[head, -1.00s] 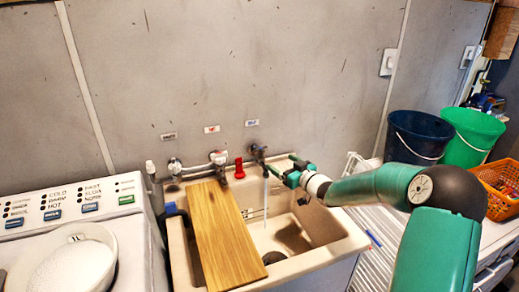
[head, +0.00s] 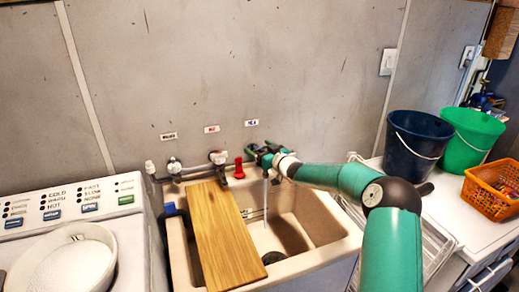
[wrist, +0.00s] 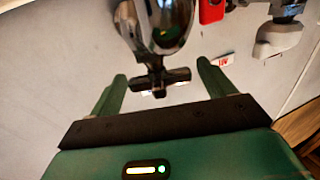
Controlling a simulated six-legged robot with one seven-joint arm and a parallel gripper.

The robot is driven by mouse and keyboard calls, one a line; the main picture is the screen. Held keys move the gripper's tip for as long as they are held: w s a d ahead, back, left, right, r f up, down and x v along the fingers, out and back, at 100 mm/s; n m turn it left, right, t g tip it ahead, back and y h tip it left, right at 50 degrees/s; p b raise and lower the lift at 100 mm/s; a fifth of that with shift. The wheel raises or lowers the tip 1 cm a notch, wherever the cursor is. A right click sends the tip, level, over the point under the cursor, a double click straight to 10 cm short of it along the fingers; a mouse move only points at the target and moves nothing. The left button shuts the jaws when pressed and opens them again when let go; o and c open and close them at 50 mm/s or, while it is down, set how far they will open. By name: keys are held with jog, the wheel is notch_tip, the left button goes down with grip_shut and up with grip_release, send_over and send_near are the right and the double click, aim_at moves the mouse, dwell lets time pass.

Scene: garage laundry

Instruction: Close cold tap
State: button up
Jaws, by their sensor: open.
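The cold tap, under the blue-marked label (head: 251,123), is mostly hidden behind my gripper (head: 258,153) in the head view. A thin water stream (head: 265,188) falls below it into the sink (head: 345,240). In the wrist view the chrome tap (wrist: 160,28) ends in a dark cross handle (wrist: 163,81). My gripper (wrist: 162,80) is open, with one green finger on each side of the handle. Gaps show between handle and fingers, so I see no clear contact.
A wooden board (head: 222,235) lies across the sink's left part. A red fitting (head: 239,168) and another tap (head: 218,158) are left of my gripper. The washer (head: 75,235) stands left; blue (head: 418,145) and green (head: 470,138) buckets and an orange basket (head: 492,190) are right.

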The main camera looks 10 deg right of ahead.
jog(key=shift+w+a, duration=0.1)
jog(key=shift+w, duration=0.05)
jog(key=c, duration=1)
jog(key=shift+a+m+t+h, duration=0.1)
jog(key=shift+m+t+h, duration=0.2)
jog(key=shift+h, duration=0.1)
jog(key=shift+m+t+h, duration=0.5)
jog(key=shift+m+h, duration=0.5)
jog(key=shift+h, duration=0.8)
jog(key=shift+m+h, duration=0.4)
jog(key=shift+m, duration=0.1)
